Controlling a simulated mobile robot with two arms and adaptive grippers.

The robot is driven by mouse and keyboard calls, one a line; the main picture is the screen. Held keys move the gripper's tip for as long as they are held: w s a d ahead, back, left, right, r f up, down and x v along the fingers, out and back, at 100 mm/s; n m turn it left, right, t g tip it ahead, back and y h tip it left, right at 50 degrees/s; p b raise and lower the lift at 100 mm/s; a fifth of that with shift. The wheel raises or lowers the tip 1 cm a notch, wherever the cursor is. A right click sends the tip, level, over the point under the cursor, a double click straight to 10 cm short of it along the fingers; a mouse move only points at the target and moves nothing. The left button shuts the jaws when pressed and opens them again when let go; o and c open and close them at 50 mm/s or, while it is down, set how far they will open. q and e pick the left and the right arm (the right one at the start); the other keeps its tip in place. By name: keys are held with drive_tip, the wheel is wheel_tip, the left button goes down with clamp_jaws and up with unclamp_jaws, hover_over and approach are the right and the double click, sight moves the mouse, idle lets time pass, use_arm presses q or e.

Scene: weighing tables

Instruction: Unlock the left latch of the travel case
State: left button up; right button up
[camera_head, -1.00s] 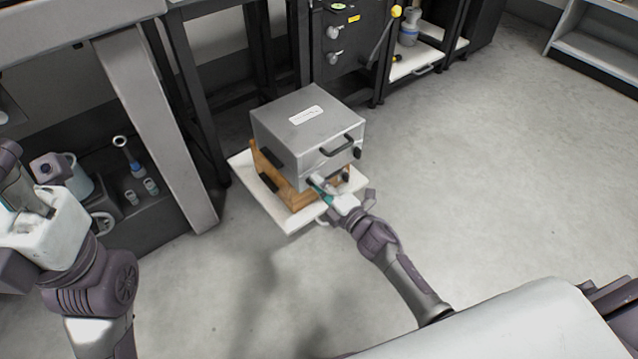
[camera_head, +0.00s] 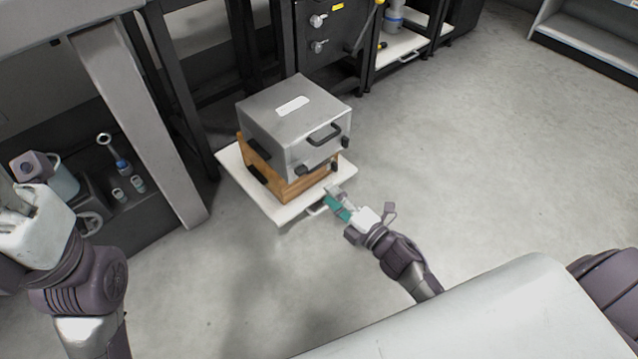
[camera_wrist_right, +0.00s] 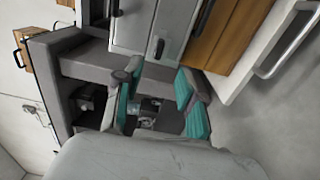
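The travel case is a grey metal box (camera_head: 285,110) on a wooden lower part (camera_head: 289,187), with a dark handle (camera_head: 325,132) on its front. A dark latch (camera_head: 303,170) sits at the front's lower left. Another dark fitting (camera_head: 346,142) is at the right. In the right wrist view the grey case (camera_wrist_right: 136,24) and a dark fitting (camera_wrist_right: 159,47) show at the top, beside the wood (camera_wrist_right: 212,38). My right gripper (camera_head: 336,203) is in front of and below the case, apart from it; its teal-padded fingers (camera_wrist_right: 160,101) are spread and empty. My left gripper (camera_head: 18,205) is partly cut off at the left edge.
The case stands on a white platform (camera_head: 262,202) with a handle at its front, also in the right wrist view (camera_wrist_right: 250,75). A bench leg (camera_head: 150,130) and small bottles stand left of it. Dark cabinets (camera_head: 325,65) are behind. The floor to the right is clear.

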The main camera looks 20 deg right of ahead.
drive_tip(key=v, duration=0.2)
drive_tip(key=shift+s+d, duration=0.15)
drive_tip(key=shift+s, duration=0.05)
idle(0.4)
